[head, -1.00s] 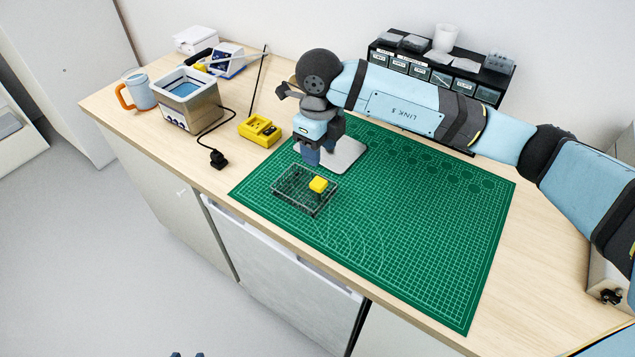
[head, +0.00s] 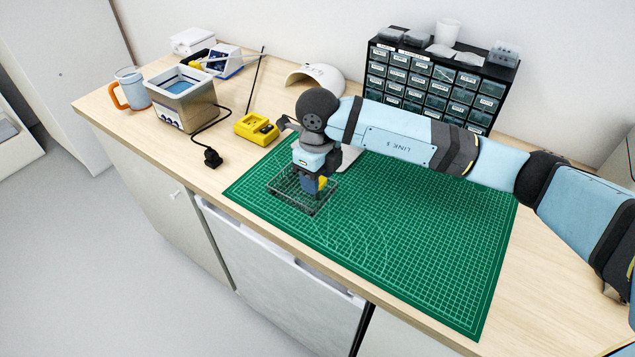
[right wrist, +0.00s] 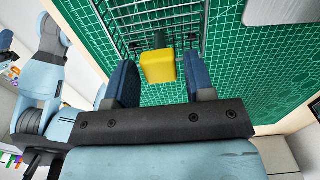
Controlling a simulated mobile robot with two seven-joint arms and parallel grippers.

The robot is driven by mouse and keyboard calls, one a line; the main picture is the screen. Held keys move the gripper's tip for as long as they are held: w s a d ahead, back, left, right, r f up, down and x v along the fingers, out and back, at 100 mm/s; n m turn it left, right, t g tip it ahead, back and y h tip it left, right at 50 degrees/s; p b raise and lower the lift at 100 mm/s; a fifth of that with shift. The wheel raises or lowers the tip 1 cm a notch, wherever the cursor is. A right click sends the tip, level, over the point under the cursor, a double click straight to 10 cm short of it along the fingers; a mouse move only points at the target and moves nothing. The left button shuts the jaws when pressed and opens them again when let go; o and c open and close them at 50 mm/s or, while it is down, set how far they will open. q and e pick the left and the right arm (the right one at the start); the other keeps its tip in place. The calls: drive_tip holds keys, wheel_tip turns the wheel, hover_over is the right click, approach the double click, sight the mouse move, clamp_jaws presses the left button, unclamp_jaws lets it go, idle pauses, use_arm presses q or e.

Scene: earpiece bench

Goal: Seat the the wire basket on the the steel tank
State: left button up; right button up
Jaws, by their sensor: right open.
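The wire basket (head: 287,199) lies on the green cutting mat, below my right gripper (head: 313,191). A yellow block-like grip (head: 323,183) is on the basket. In the right wrist view the right gripper (right wrist: 160,62) is open, with its blue fingers on either side of the yellow grip (right wrist: 158,67) and gaps showing on both sides. The basket's wires (right wrist: 150,20) show beyond it. The steel tank (head: 188,108), open on top with blue inside, stands at the left of the bench. My left gripper is not in view.
A mug (head: 133,90) with an orange handle stands left of the tank. A yellow charger-like box (head: 256,129) and a black plug (head: 212,157) lie between tank and mat. A drawer cabinet (head: 430,80) stands at the back. The right part of the mat (head: 430,240) is clear.

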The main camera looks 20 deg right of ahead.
drive_tip(key=c, duration=0.7)
drive_tip(key=shift+r, duration=0.1)
drive_tip(key=shift+c, duration=0.2)
wheel_tip(320, 180, up, 11)
drive_tip(key=p, duration=0.5)
